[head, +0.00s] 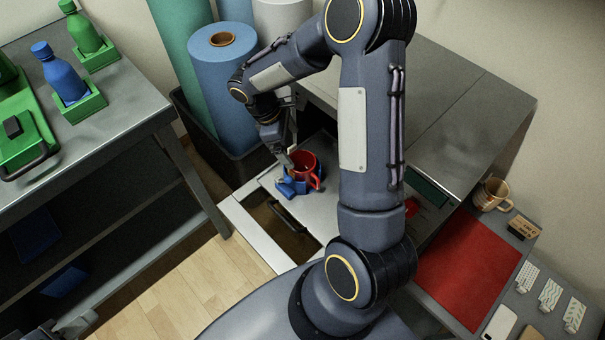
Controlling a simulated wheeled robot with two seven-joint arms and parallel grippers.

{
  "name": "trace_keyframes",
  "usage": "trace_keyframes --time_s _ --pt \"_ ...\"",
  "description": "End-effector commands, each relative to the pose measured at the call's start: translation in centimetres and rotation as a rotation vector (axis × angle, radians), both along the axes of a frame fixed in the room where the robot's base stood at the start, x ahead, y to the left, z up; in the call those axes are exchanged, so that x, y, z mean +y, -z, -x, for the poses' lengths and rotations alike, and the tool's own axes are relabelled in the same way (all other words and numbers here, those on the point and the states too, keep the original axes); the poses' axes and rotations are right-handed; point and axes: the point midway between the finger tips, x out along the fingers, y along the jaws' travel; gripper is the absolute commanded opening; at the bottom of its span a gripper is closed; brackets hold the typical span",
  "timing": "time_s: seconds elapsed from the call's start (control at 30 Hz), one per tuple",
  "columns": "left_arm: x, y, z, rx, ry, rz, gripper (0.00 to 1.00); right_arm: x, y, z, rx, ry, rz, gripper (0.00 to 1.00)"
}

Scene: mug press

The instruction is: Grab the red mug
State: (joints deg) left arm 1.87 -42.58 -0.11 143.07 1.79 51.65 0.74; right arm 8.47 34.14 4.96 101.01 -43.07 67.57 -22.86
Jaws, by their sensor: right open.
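The red mug (311,163) stands upright on a light grey surface (262,184) in the middle of the head view, its handle toward the lower right. A small blue piece (287,188) sits at its base. My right gripper (285,162) is open and comes down at the mug's upper left side. Whether a finger touches the mug or reaches inside it, I cannot tell. My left gripper (62,328) is only partly in view at the bottom left corner, far from the mug, and its jaw opening is not clear.
A dark handle (289,217) lies in front of the mug. Blue and green rolls (222,85) stand in a dark bin behind. A metal table (135,100) with bottles is at left. A tan mug (491,194) and a red mat (470,270) are at right.

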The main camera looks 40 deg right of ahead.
Motion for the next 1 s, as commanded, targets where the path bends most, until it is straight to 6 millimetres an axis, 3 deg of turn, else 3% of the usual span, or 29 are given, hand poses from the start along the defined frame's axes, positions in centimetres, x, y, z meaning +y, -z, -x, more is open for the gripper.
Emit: trace_keyframes --time_s 0.7,0.93,1.0 --pt "0.0 1.2 0.0 0.000 0.000 0.000 0.36 -2.6 7.6 1.6 0.012 -0.012 0.004 0.96" --pt "0.0 1.2 0.0 0.000 0.000 0.000 0.36 -2.7 7.6 1.6 0.008 -0.011 0.004 0.96" --pt "0.0 1.2 0.0 0.000 0.000 0.000 0.36 -2.7 7.6 1.6 0.008 -0.011 0.004 0.86"
